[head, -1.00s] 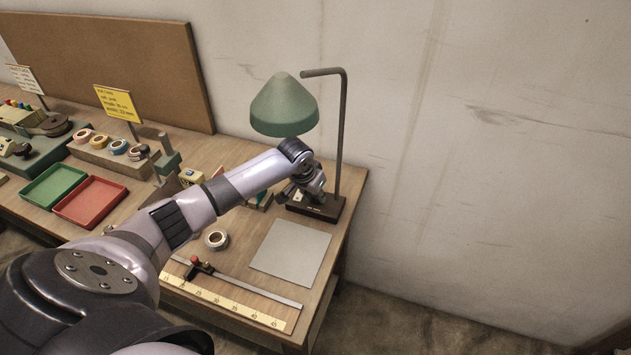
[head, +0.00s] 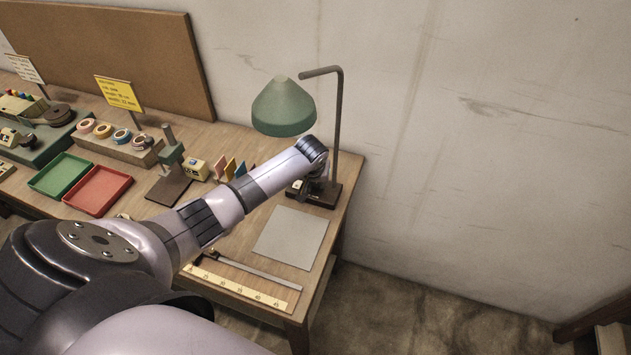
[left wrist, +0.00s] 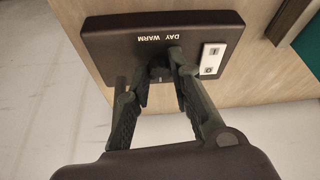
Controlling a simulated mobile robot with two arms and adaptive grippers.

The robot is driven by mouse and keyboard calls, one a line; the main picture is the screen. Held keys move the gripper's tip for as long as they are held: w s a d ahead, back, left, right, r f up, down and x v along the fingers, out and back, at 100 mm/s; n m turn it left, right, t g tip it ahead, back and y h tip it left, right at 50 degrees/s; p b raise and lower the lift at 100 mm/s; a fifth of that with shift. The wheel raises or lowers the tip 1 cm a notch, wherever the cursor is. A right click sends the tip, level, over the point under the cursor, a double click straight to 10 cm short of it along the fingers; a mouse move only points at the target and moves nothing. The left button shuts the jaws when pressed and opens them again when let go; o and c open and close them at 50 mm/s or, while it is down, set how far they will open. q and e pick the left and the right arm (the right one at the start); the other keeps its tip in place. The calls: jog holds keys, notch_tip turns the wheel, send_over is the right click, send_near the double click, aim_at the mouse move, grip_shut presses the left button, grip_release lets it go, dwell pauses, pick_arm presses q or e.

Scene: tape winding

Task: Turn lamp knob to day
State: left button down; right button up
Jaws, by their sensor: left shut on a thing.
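The desk lamp has a green shade (head: 284,110), a bent grey pole (head: 338,125) and a dark base (head: 325,198) at the table's right back. In the left wrist view the base (left wrist: 105,42) carries the words DAY and WARM and a white I/O switch (left wrist: 211,59). My left gripper (left wrist: 160,68) is shut on the small dark knob (left wrist: 159,72), with one finger on each side of it. Which word the knob points to is not clear. In the head view my left gripper (head: 307,188) is at the base, partly hidden by my wrist. My right gripper is not in view.
A grey mat (head: 291,237) lies flat in front of the lamp. A yellow ruler (head: 240,287) lies along the table's front edge. A green tray (head: 61,175) and a red tray (head: 97,190) are at the left. Tape rolls (head: 103,130) stand behind them.

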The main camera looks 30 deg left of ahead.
aim_at(314, 198)
pick_arm(q)
jog(key=c, duration=1.4)
grip_release()
jog(key=v, duration=0.7)
jog(key=shift+r, duration=0.3)
